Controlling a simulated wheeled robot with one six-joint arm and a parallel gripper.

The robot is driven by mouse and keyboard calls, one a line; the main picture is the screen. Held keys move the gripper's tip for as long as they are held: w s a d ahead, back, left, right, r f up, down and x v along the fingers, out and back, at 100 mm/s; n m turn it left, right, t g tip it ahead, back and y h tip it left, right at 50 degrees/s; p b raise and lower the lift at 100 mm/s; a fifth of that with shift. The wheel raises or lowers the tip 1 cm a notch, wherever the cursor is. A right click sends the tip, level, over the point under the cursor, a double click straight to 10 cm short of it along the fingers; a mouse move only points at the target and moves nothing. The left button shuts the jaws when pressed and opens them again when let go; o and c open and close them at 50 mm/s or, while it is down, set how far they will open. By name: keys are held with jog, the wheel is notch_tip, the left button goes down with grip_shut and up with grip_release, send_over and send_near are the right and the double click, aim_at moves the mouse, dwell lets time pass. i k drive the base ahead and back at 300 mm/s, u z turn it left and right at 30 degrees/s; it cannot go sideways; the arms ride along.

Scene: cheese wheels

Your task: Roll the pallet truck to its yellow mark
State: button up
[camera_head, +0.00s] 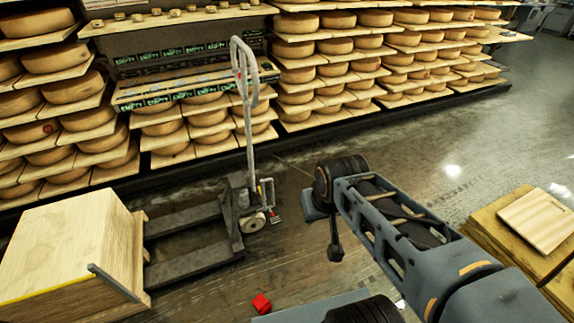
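The pallet truck (238,212) stands on the wet-looking floor left of centre. Its tall grey loop handle (244,75) stands upright. Its two dark forks (185,252) point left, their ends at or under a pale wooden box, so the tips are hidden. A thin yellow strip (45,291) runs along the box's lower left edge; I cannot tell whether it is the mark. No other yellow mark shows clearly on the floor. My gripper (325,228) hangs right of the truck, apart from it, pointing down. Its fingers are too dark and small to read.
The wooden box (72,240) fills the lower left. Shelves of cheese wheels (325,50) line the back wall, close behind the truck. A wooden crate (497,232) stands at right. Floor right of the truck is open.

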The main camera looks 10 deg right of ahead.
aim_at(251, 220)
jog(key=z, duration=1.45)
jog(key=i, duration=1.15)
jog(key=u, duration=2.2)
jog(key=i, duration=0.45)
jog(key=u, duration=0.15)
